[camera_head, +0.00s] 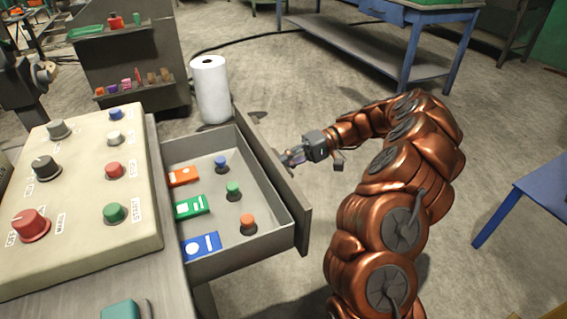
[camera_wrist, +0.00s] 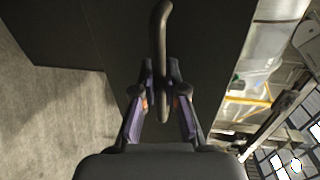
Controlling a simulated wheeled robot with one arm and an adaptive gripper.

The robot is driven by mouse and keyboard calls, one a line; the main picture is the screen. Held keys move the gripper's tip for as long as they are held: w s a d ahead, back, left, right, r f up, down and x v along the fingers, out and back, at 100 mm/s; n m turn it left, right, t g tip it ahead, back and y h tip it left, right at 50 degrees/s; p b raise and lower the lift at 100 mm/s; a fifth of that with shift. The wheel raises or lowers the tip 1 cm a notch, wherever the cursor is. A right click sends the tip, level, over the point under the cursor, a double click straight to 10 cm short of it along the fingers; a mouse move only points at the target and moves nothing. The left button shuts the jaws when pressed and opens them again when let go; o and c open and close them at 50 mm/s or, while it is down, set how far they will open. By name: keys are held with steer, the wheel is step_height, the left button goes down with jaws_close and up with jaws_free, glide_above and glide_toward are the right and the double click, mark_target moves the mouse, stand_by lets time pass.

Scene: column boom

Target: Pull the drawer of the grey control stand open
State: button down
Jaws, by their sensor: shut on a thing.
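The grey control stand (camera_head: 165,290) is at the left in the head view, with its drawer (camera_head: 217,255) pulled out to the right. The drawer's dark front panel (camera_head: 273,180) stands well away from the stand. My gripper (camera_head: 290,157) is at the outer side of that panel. In the wrist view my gripper (camera_wrist: 163,95) is shut on the dark curved handle (camera_wrist: 163,45), with one finger on each side of the bar. The handle is hidden in the head view behind the panel.
The drawer holds orange, green and blue flat boxes and several small coloured knobs. A sloped panel (camera_head: 85,195) with knobs and buttons sits on the stand. A white paper roll (camera_head: 210,90) stands behind the drawer. Blue tables are at the back (camera_head: 370,45) and right (camera_head: 540,190). Floor beyond my arm is clear.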

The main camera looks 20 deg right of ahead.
steer(key=shift+w+r, duration=0.1)
steer(key=shift+r, duration=0.2)
steer(key=c, duration=1.2)
jaws_free()
steer(key=shift+f, duration=0.15)
